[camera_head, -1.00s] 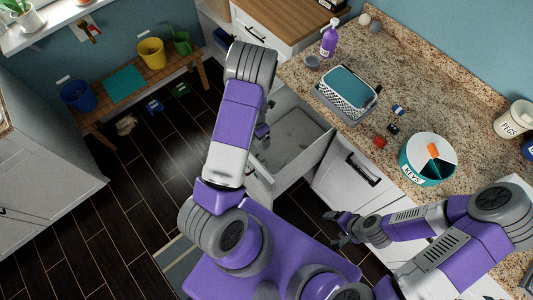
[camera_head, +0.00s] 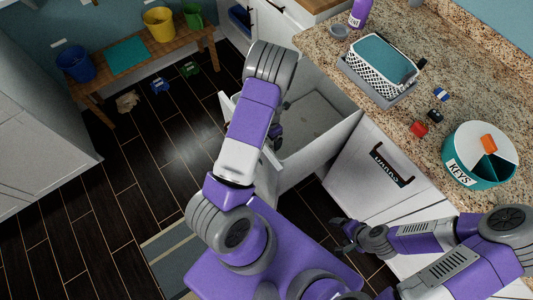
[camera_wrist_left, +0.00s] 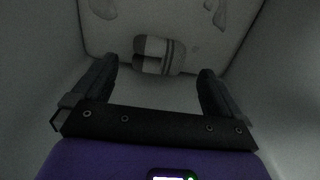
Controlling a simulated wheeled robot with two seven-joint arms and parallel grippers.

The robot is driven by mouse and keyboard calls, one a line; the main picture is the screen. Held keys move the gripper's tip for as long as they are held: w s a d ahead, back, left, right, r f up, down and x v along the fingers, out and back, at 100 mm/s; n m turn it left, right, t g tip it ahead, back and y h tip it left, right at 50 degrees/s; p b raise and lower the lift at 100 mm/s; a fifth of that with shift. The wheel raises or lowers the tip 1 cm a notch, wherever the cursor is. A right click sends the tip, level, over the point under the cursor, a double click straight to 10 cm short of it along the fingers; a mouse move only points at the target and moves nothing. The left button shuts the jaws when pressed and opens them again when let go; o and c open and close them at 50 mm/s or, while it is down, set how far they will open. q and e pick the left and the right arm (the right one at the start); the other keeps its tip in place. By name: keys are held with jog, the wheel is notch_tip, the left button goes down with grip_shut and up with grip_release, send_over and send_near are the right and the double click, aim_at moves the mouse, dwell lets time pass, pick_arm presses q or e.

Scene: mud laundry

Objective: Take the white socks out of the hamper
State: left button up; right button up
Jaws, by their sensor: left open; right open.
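The hamper is a white pull-out bin (camera_head: 322,132) standing open below the counter. Its pale walls also show in the left wrist view (camera_wrist_left: 285,60). A pair of white socks with grey bands (camera_wrist_left: 160,55) lies on the hamper floor, just beyond my left fingers. My left gripper (camera_wrist_left: 157,75) is open and empty, reaching down inside the hamper, with the socks between and ahead of its fingertips. In the head view the left gripper (camera_head: 277,135) is partly hidden by its arm. My right gripper (camera_head: 345,236) is open and empty, over the floor before the cabinets.
A wooden bench (camera_head: 140,55) with buckets stands at the back left. The dark floor at left is mostly clear.

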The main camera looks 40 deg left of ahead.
pick_arm(q)
jog(key=shift+f+b, duration=0.3)
jog(key=shift+f, duration=0.45)
notch_tip(320, 180, down, 7)
jog(key=b, duration=0.2)
jog(key=shift+b, duration=0.35)
jog(key=shift+c, duration=0.3)
jog(key=shift+r, duration=0.1)
jog(key=c, duration=0.6)
notch_tip(320, 180, up, 11)
jog(key=p, duration=0.5)
jog(key=shift+c, duration=0.2)
notch_tip(320, 180, up, 28)
jog(key=p, duration=2.7)
send_over(269, 145)
jog(key=r, duration=0.5)
jog(key=shift+w+a+p, duration=0.15)
jog(key=shift+w+p, duration=0.05)
jog(key=shift+p, duration=0.1)
